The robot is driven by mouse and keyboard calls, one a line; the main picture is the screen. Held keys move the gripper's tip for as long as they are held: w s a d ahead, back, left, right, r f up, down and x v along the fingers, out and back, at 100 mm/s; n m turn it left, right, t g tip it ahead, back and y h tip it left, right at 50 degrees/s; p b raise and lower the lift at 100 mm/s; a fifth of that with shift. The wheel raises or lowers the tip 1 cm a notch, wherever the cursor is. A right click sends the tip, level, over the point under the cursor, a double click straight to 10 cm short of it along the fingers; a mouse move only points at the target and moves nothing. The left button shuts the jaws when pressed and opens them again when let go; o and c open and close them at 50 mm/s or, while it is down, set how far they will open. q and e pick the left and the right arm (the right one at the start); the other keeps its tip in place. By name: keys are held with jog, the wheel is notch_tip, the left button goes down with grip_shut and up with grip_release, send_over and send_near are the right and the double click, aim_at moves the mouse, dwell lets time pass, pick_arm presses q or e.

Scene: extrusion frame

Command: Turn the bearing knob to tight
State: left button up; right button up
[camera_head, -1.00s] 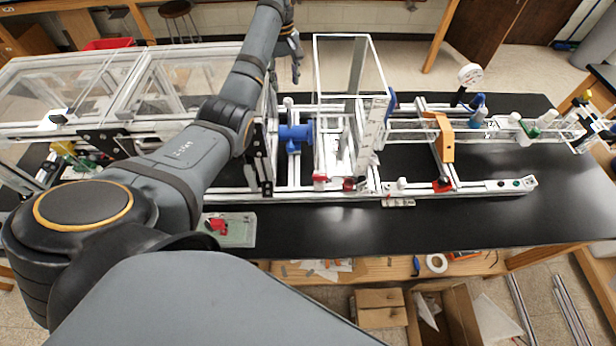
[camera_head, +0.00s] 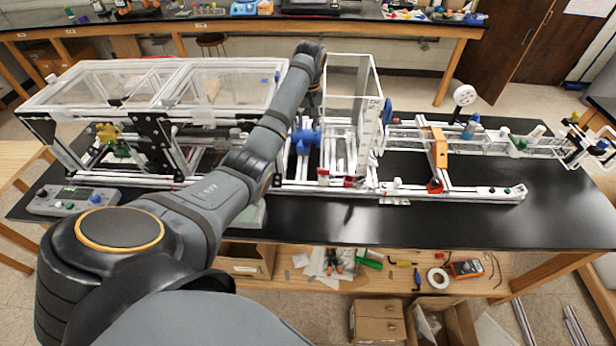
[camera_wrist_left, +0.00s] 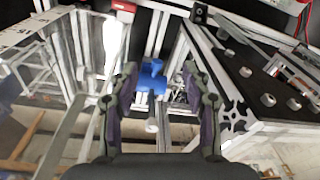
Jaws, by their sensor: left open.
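A blue part (camera_head: 305,138) with a knob-like body sits on the white extrusion frame (camera_head: 455,190), left of the clear upright box. I take it for the bearing knob, but its setting cannot be read. In the left wrist view the blue knob (camera_wrist_left: 152,77) shows between the fingers, with a pale round-ended post (camera_wrist_left: 152,124) below it in the picture. My left gripper (camera_wrist_left: 160,72) is open around its outline; I see no clear contact. In the head view my left gripper (camera_head: 316,98) hangs above the blue part, partly hidden by my own arm. My right gripper is out of view.
A clear upright box (camera_head: 350,85) stands close right of my gripper. A long clear enclosure (camera_head: 100,85) lies left. An orange bracket (camera_head: 438,148) and a round white gauge (camera_head: 464,95) stand further right. The black table's front right (camera_head: 440,220) is clear.

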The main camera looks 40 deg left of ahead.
pick_arm(q)
jog(key=s+d+f+m+t, duration=0.1)
jog(key=s+d+f+m, duration=0.4)
jog(key=s+d+f, duration=0.3)
notch_tip(320, 180, down, 4)
jog(key=shift+s+f+y, duration=0.2)
jog(key=shift+s+y, duration=0.1)
jog(key=shift+s, duration=0.85)
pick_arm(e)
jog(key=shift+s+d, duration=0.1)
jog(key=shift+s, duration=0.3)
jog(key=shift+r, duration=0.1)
